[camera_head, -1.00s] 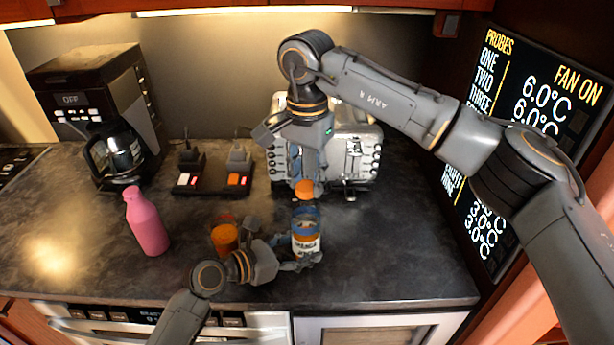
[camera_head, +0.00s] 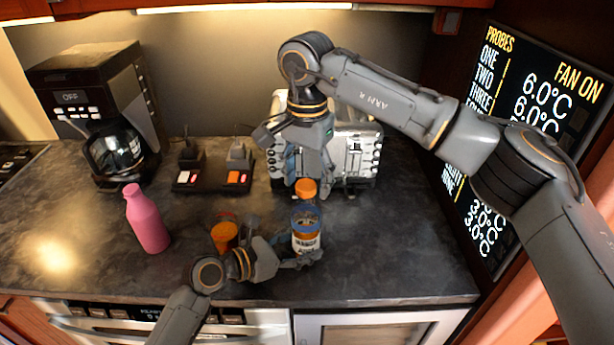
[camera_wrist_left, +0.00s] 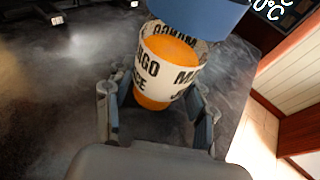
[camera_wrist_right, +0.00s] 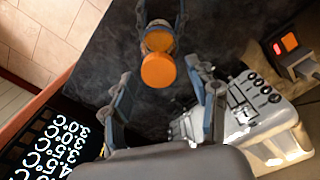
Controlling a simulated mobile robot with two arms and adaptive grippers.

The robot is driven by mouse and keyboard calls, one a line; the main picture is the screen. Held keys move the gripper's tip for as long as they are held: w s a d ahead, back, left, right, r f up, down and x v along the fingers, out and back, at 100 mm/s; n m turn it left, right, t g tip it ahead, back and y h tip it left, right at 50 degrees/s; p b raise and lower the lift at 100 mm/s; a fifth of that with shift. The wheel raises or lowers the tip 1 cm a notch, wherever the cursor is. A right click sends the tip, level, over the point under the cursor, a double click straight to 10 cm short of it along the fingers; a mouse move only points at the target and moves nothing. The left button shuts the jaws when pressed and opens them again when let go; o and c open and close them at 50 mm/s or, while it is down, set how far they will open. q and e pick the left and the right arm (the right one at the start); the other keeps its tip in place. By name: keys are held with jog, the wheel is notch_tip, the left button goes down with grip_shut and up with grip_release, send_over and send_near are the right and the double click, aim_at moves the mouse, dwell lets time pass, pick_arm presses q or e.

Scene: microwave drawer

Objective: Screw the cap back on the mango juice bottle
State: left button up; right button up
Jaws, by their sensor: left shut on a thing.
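The mango juice bottle (camera_head: 306,241) stands upright on the counter, with a white lettered label and a blue upper part. It also shows in the left wrist view (camera_wrist_left: 165,75), with orange contents. My left gripper (camera_head: 303,262) is shut around its lower part. An orange cap (camera_head: 305,188) appears behind the bottle and apart from its top, directly under my right gripper (camera_head: 305,177). In the right wrist view the cap (camera_wrist_right: 158,71) lies between the spread fingertips, with a gap visible on its right side. I cannot tell whether the cap rests on the counter.
A pink bottle (camera_head: 147,220) and an orange container (camera_head: 225,236) stand left of my left gripper. A coffee maker (camera_head: 105,115), a unit with lit switches (camera_head: 212,180) and a toaster (camera_head: 355,155) stand behind. The counter right of the bottle is clear.

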jog(key=o, duration=0.5)
jog(key=shift+r, duration=0.15)
jog(key=shift+r, duration=2.95)
pick_arm(q)
jog(key=o, duration=0.9)
jog(key=shift+o, duration=0.2)
jog(key=v, duration=1.2)
